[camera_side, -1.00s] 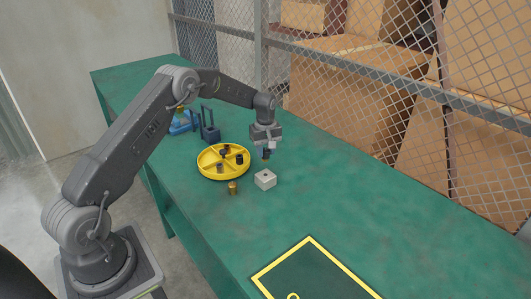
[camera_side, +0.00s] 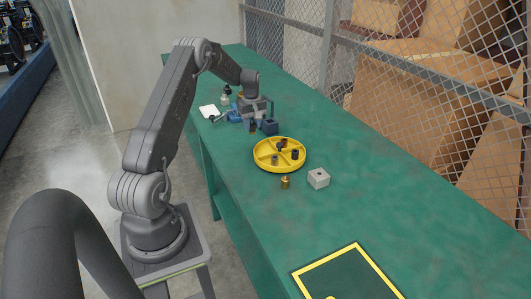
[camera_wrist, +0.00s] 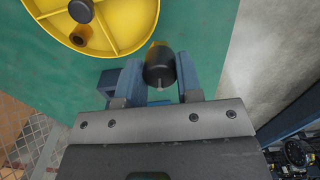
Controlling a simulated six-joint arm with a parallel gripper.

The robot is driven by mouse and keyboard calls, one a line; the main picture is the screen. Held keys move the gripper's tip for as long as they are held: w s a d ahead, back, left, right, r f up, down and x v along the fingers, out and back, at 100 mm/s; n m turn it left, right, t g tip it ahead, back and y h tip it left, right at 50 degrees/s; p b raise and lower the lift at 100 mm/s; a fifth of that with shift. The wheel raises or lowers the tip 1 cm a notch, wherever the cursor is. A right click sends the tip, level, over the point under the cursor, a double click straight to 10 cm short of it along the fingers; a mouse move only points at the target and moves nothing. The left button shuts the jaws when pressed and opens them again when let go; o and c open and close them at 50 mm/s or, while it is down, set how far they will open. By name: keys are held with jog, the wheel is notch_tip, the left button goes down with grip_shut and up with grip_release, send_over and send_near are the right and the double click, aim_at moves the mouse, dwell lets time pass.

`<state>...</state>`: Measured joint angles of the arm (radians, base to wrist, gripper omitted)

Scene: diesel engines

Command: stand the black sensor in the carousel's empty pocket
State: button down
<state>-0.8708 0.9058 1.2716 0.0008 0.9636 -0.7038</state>
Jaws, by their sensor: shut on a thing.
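The black sensor (camera_wrist: 159,66) is a short dark cylinder between my gripper's (camera_wrist: 160,84) two blue fingers in the wrist view. My gripper (camera_side: 253,123) is shut on it. In the side view the sensor (camera_side: 253,128) hangs small below the fingers, behind and left of the carousel. The yellow round carousel (camera_side: 280,171) has divided pockets, with small dark parts in several of them; its left pocket looks empty. In the wrist view the carousel (camera_wrist: 138,42) is at top left, partly cut off, apart from the sensor.
A brass part (camera_side: 285,182) and a pale block (camera_side: 319,178) stand in front of the carousel.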

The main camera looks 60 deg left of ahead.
jog(key=s+a, duration=0.4)
jog(key=s, duration=0.1)
jog(key=n, duration=0.1)
send_over(265, 152)
notch_tip(265, 152, down, 7)
jog(key=shift+a+r, duration=0.15)
jog(key=shift+r, duration=0.05)
jog(key=shift+f, duration=2)
jog(key=shift+f, duration=0.15)
jog(key=c, duration=0.8)
grip_release()
